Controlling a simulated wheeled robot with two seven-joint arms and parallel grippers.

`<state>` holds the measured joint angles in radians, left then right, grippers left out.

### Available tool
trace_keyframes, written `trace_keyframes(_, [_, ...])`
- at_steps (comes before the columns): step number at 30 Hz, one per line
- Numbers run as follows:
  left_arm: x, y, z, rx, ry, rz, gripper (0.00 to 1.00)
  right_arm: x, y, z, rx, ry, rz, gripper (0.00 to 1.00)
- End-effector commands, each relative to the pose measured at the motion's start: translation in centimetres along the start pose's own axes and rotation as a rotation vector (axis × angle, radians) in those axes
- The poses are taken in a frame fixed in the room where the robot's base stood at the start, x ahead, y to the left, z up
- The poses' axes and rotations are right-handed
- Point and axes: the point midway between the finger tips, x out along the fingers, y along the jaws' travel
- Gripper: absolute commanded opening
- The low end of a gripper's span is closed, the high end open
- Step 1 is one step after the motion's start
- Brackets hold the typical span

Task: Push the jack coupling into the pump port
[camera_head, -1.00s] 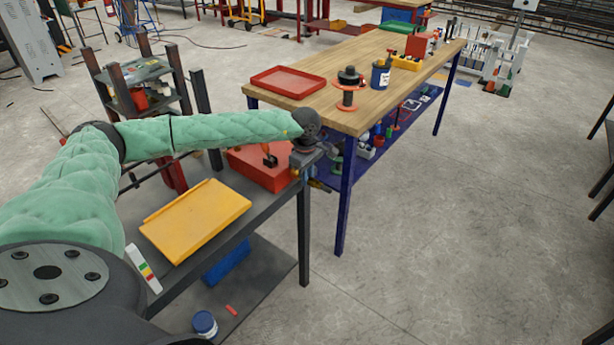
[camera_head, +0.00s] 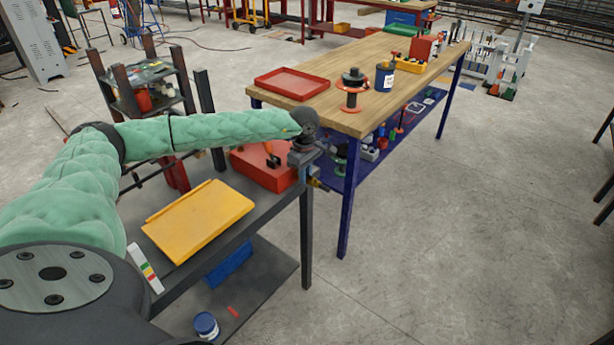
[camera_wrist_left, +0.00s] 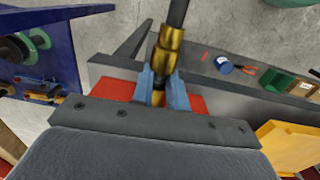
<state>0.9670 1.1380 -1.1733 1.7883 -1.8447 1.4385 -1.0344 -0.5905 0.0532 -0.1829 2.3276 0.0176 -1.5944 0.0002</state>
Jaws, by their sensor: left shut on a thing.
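A brass jack coupling (camera_wrist_left: 166,52) on a black hose (camera_wrist_left: 178,13) is between the two blue-grey fingers of my left gripper (camera_wrist_left: 162,92) in the left wrist view. The fingers are shut on it. In the head view my left gripper (camera_head: 312,176) is at the right end of the red pump (camera_head: 262,168), by the corner of the dark bench; the coupling is barely visible there. The red pump also shows behind the fingers in the left wrist view (camera_wrist_left: 112,91). I cannot make out the port or whether the coupling touches it. My right gripper is not in view.
A yellow tray (camera_head: 198,220) lies on the dark bench (camera_head: 240,230) in front of the pump. A wooden-topped workbench (camera_head: 350,118) with blue legs stands close to the gripper's right, holding a red tray (camera_head: 292,82) and spools. Open floor (camera_head: 450,240) lies to the right.

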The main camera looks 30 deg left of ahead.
Motion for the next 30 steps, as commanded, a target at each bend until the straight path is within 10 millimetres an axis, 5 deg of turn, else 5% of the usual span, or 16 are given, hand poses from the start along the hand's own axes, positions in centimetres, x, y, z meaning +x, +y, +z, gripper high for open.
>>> trace_keyframes(7, [0.0, 0.0, -0.6, -0.001, 0.001, 0.000, 0.00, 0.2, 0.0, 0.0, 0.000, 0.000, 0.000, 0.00])
trace_keyframes(8, [-0.1, 0.0, -0.6, -0.001, 0.001, 0.000, 0.21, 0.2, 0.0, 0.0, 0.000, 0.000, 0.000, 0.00])
trace_keyframes(11, [-0.1, 0.0, -0.6, -0.002, 0.002, 0.000, 0.41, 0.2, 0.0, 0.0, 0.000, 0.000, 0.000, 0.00])
trace_keyframes(30, [0.1, -0.2, -0.9, -0.004, 0.006, -0.005, 0.41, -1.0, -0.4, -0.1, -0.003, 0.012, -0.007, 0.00])
